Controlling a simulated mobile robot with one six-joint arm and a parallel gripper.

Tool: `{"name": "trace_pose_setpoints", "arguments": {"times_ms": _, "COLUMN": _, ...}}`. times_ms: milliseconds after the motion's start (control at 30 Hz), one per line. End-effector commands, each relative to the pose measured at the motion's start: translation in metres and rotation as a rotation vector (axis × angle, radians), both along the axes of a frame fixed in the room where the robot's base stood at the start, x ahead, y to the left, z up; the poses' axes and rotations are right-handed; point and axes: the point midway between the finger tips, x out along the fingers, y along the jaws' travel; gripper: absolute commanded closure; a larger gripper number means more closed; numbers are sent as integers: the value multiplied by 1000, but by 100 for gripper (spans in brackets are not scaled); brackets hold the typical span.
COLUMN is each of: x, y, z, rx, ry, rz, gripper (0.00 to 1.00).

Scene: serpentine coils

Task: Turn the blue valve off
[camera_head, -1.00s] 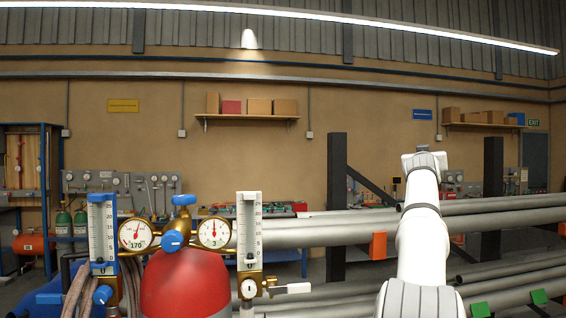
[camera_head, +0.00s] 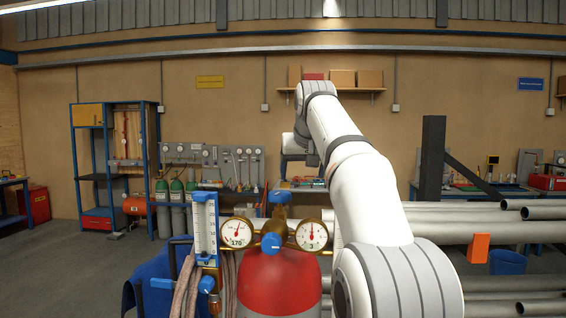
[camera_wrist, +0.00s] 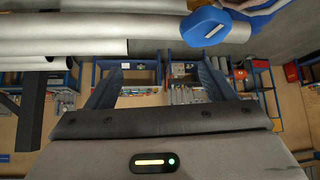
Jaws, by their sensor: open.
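A blue valve handle (camera_head: 278,197) tops a red gas cylinder (camera_head: 280,285) in the head view. A blue regulator knob (camera_head: 271,243) sits between two round gauges below it. A blue-framed flowmeter (camera_head: 205,228) stands to the left, with a blue lever (camera_head: 162,283) and a blue knob at its base. My gripper (camera_head: 296,150) is above and behind the valve group, partly hidden by my arm. In the wrist view my gripper (camera_wrist: 161,70) is open, with nothing between its fingers. A blue knob (camera_wrist: 203,27) shows beyond the right finger; I cannot tell which one.
Grey pipes (camera_head: 470,231) lie on a rack at the right, with a dark post (camera_head: 432,160). A workbench and a wall panel (camera_head: 212,160) stand behind. A blue shelf frame (camera_head: 113,150) is at the back left. The floor at the left is open.

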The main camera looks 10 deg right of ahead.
Motion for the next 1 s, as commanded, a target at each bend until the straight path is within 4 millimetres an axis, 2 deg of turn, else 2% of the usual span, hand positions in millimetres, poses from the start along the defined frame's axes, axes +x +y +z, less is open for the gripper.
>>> {"name": "trace_pose_setpoints", "arguments": {"times_ms": 33, "x": -7, "y": 22, "z": 4, "rx": 7, "ry": 31, "rz": 38, "gripper": 24}}
{"name": "trace_pose_setpoints", "arguments": {"times_ms": 100, "x": -15, "y": 40, "z": 3, "rx": 12, "ry": 67, "rz": 71, "gripper": 24}}
{"name": "trace_pose_setpoints", "arguments": {"times_ms": 233, "x": -22, "y": 56, "z": 0, "rx": 16, "ry": 103, "rz": 102, "gripper": 24}}
{"name": "trace_pose_setpoints", "arguments": {"times_ms": 367, "x": -16, "y": 58, "z": -14, "rx": 17, "ry": 113, "rz": 106, "gripper": 24}}
{"name": "trace_pose_setpoints", "arguments": {"times_ms": 567, "x": 5, "y": 57, "z": -50, "rx": 17, "ry": 111, "rz": 104, "gripper": 24}}
{"name": "trace_pose_setpoints", "arguments": {"times_ms": 800, "x": 23, "y": 56, "z": -69, "rx": 17, "ry": 109, "rz": 103, "gripper": 24}}
{"name": "trace_pose_setpoints", "arguments": {"times_ms": 1000, "x": 25, "y": 56, "z": -72, "rx": 17, "ry": 107, "rz": 104, "gripper": 24}}
